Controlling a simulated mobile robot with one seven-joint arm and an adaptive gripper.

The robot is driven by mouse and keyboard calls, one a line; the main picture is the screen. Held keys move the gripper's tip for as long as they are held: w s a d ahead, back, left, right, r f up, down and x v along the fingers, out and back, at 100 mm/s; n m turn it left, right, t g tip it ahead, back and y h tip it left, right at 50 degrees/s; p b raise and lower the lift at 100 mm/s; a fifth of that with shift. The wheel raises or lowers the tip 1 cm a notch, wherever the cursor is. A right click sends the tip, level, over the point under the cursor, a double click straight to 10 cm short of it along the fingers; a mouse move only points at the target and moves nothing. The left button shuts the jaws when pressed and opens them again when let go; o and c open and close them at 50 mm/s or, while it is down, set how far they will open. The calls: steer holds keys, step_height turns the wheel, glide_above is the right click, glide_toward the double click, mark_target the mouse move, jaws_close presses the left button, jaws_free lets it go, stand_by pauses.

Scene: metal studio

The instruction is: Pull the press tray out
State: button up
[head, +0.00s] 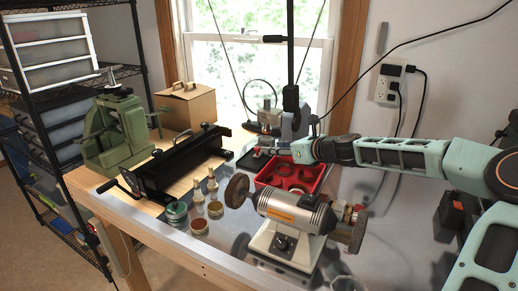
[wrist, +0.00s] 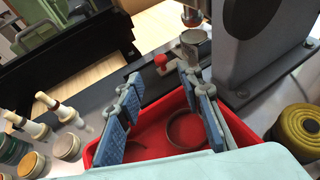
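A grey press (wrist: 255,45) stands at the upper right of the wrist view, with a metal cup (wrist: 195,47) beside it. A dark flat piece with a red knob (wrist: 160,61) lies at its foot and looks like the press tray; much of it is hidden by my fingers and the press. My gripper (wrist: 161,77) is open and empty, its two blue-padded fingers apart. The knob shows just beyond the gap between the fingertips; I see no contact. In the head view my gripper (head: 298,150) is in front of the press, above the back of a red bin.
The red bin (head: 318,186) holding rings lies below my gripper. A bench grinder (head: 296,214) stands in front of it. A long black machine (head: 185,160), small bottles and jars are to the left. A cardboard box (head: 188,108) is behind.

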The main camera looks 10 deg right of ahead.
mark_target(258, 148)
steer(key=x, duration=0.9)
steer(key=shift+w+a+f, duration=0.1)
steer(key=shift+w+f, duration=0.1)
jaws_close()
